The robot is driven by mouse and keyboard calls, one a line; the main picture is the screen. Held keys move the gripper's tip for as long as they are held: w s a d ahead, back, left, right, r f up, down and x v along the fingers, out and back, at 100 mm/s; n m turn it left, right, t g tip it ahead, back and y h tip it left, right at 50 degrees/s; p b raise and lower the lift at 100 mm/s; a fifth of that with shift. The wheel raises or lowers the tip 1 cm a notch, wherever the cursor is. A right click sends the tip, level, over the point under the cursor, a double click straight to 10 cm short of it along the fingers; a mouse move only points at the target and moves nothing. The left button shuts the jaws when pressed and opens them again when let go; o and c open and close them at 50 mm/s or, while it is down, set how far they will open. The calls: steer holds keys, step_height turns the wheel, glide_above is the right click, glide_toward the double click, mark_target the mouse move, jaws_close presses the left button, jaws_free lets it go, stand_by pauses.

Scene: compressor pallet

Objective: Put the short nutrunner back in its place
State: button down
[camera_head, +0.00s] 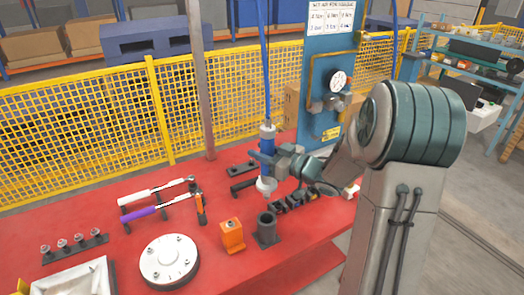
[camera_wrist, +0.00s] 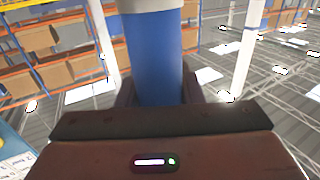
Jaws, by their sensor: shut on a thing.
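The short nutrunner has a blue body (camera_head: 267,140) and a white, wider lower end. It is upright above the red table, with a blue hose rising from its top. My gripper (camera_head: 268,159) is shut around its body from the right. In the wrist view the blue body (camera_wrist: 155,60) stands between the jaws, with a grey band at the picture's top edge. A dark, open-topped cylindrical holder (camera_head: 267,232) stands on the table below the tool. The white end appears above the holder's mouth; the exact gap and alignment cannot be told.
An orange block (camera_head: 232,235) stands just left of the holder. Dark sockets (camera_head: 295,201) sit to its right, below my arm. A round white flange (camera_head: 168,260) and two torque wrenches (camera_head: 150,195) lie left. A blue gauge panel (camera_head: 325,105) stands behind. Yellow mesh fencing backs the table.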

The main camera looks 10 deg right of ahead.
steer(key=shift+f+b, duration=1.65)
steer(key=shift+f, duration=0.3)
steer(key=shift+f+b, duration=4.2)
steer(key=shift+f, duration=1.05)
steer(key=c, duration=1)
jaws_free()
steer(key=shift+r, duration=0.1)
steer(key=shift+o, duration=0.5)
steer(key=shift+s+d, duration=0.15)
